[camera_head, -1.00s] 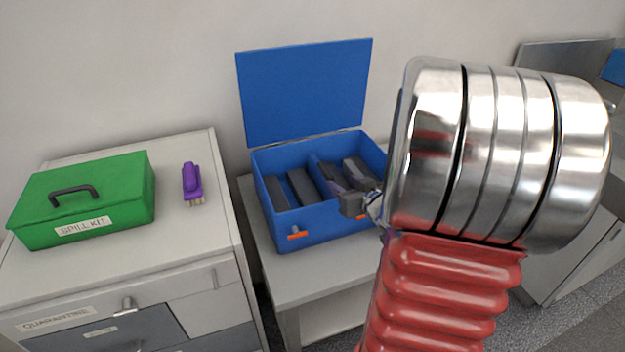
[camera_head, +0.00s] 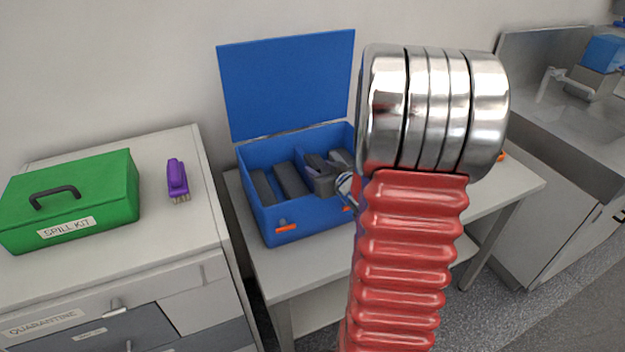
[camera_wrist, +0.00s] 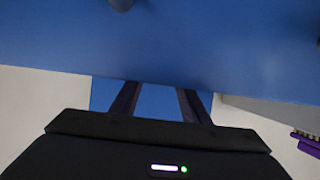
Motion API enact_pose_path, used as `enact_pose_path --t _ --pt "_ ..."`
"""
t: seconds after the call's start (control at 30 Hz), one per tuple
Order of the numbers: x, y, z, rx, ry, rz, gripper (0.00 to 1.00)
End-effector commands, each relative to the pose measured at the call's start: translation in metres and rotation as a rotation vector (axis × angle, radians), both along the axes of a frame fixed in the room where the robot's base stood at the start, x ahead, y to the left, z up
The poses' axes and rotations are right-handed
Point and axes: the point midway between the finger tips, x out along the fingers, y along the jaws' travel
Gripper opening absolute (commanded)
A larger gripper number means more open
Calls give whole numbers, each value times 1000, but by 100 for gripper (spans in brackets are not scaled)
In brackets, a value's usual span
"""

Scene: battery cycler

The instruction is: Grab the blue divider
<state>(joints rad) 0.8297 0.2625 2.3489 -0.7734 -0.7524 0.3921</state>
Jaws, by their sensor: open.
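The blue case (camera_head: 290,228) stands on a pale table with its blue lid (camera_head: 285,85) raised at the back. A thin edge of the blue divider (camera_head: 298,160) seems to show inside, right of the dark blocks, partly hidden by my gripper. My gripper (camera_head: 327,161) is over the right part of the case, its dark fingers apart. The wrist view shows both fingers (camera_wrist: 158,100) spread, with a blue surface between and beyond them. I cannot tell whether that surface is divider, wall or lid. My silver and red arm hides the case's right end.
Dark blocks (camera_head: 290,180) fill the left of the case. The case front has an orange latch (camera_head: 286,228). Left, a green spill kit (camera_head: 110,195) and a purple brush (camera_head: 177,177) sit on a cabinet. A steel counter (camera_head: 530,125) is right.

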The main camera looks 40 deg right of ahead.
Motion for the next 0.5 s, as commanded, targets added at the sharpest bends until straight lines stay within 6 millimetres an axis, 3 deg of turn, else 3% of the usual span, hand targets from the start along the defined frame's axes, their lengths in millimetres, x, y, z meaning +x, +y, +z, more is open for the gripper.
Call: enact_pose_path --t 0.2,0.5 --pt "15 -4 -7 1 1 1 41" --pt "16 -4 -7 0 0 0 41"
